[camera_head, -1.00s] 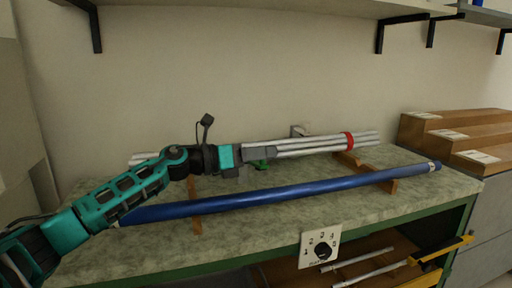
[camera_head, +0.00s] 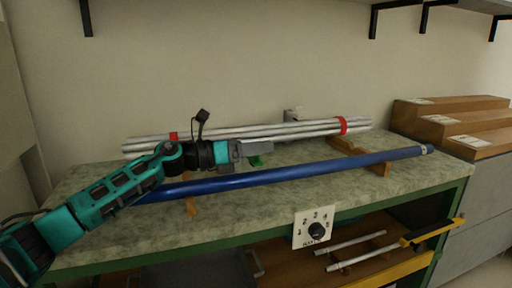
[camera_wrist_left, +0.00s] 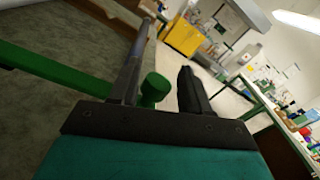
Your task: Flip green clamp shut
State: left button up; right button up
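The green clamp shows only as a small green piece (camera_head: 255,160) below my left gripper's fingers in the head view. The left gripper (camera_head: 258,148) is over the bench, between the silver rods (camera_head: 290,131) and the blue tube (camera_head: 290,173). In the left wrist view, a green bar (camera_wrist_left: 50,68) comes in from the left, and a green round knob (camera_wrist_left: 154,90) stands between the open fingers of the gripper (camera_wrist_left: 160,80). The knob is close to the left finger; contact is unclear. The clamp's base and hinge are hidden. My right gripper is not in view.
The rods, with red bands (camera_head: 342,125), and the blue tube lie on wooden supports (camera_head: 379,168) on the bench (camera_head: 95,193). A numbered dial plate (camera_head: 314,228) is on the bench front. Wooden steps (camera_head: 455,125) stand at right. A shelf hangs above.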

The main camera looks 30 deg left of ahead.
pick_arm(q)
jog(key=shift+o, duration=0.2)
jog(key=shift+a+r, duration=0.1)
jog(key=shift+s+a, duration=0.2)
jog(key=shift+a, duration=0.05)
jog(key=v, duration=1)
jog(key=shift+d, duration=0.1)
jog(key=shift+v, duration=0.8)
jog(key=shift+s, duration=0.3)
